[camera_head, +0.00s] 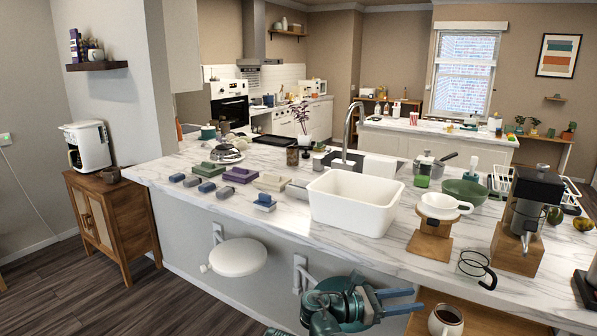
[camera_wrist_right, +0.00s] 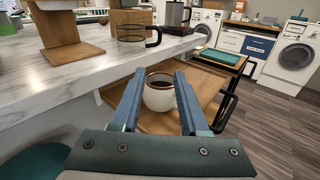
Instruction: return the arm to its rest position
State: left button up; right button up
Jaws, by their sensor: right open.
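My right gripper (camera_head: 417,300) is teal with blue fingers and reaches in from the bottom of the head view. Its fingers are apart and nothing is held between them. In the right wrist view the two fingers (camera_wrist_right: 157,76) frame a white mug of dark coffee (camera_wrist_right: 159,92) that stands beyond them on a wooden surface (camera_wrist_right: 205,97). My left gripper is not in view.
The marble counter (camera_head: 300,222) runs above and behind my arm; a white basin (camera_head: 356,200), a wooden dripper stand (camera_head: 431,243), a glass server (camera_head: 478,268) and a grinder (camera_head: 524,215) stand on it. A round white seat (camera_head: 238,257) sits left of my arm. A cane cabinet (camera_head: 112,215) stands far left.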

jog(key=s+a+f+m+g+y+p, duration=0.1)
jog(key=s+a+f+m+y+p, duration=0.5)
jog(key=f+m+y, duration=0.25)
jog(key=s+a+f+m+g+y+p, duration=0.1)
jog(key=s+a+m+g+y+p, duration=0.1)
jog(key=s+a+m+y+p, duration=0.2)
jog(key=s+a+m+y, duration=0.3)
jog(key=a, duration=0.5)
jog(key=shift+s+a+f+y, duration=0.25)
jog(key=shift+a+f+y, duration=0.1)
jog(key=shift+f, duration=0.05)
